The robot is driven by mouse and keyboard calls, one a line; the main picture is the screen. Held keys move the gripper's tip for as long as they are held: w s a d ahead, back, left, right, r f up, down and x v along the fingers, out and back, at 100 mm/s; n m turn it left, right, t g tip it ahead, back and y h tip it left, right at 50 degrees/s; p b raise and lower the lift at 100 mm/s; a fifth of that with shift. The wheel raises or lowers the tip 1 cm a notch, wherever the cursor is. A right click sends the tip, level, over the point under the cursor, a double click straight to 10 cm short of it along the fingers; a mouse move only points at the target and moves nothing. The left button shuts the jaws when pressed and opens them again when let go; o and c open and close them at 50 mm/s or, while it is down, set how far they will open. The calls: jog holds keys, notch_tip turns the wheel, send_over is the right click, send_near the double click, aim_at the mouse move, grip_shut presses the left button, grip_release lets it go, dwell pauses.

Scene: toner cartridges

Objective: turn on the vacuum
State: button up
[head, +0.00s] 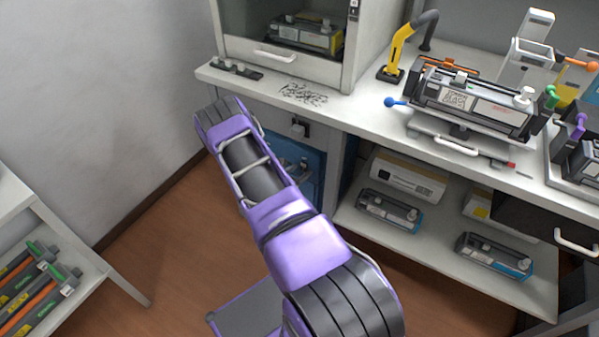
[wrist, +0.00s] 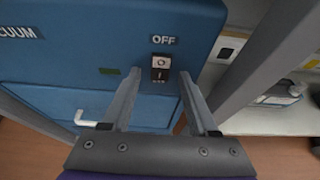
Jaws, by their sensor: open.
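The vacuum (wrist: 60,75) is a blue box with white "VACUUM" lettering at the upper left of the wrist view. In the head view part of the vacuum (head: 313,158) shows under the bench, behind my arm. On its face, below an "OFF" label, is a small rocker switch (wrist: 161,68) with a light upper half and a dark lower half. My gripper (wrist: 159,76) is open and empty, its fingers on either side of the switch in the picture. I cannot tell whether the fingertips touch the panel.
A bench leg (wrist: 258,55) stands just right of the vacuum, with a shelf of cartridges (head: 390,212) beyond it. A white handle (wrist: 90,121) sticks out low on the vacuum. The bench top (head: 350,112) overhangs it. Brown floor (head: 165,250) is open at the left.

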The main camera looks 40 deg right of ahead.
grip_shut()
jog(key=shift+f, duration=0.1)
jog(key=shift+f+h, duration=0.25)
jog(key=shift+h, duration=0.35)
jog(key=shift+t+h, duration=0.5)
jog(key=shift+h, duration=0.1)
grip_release()
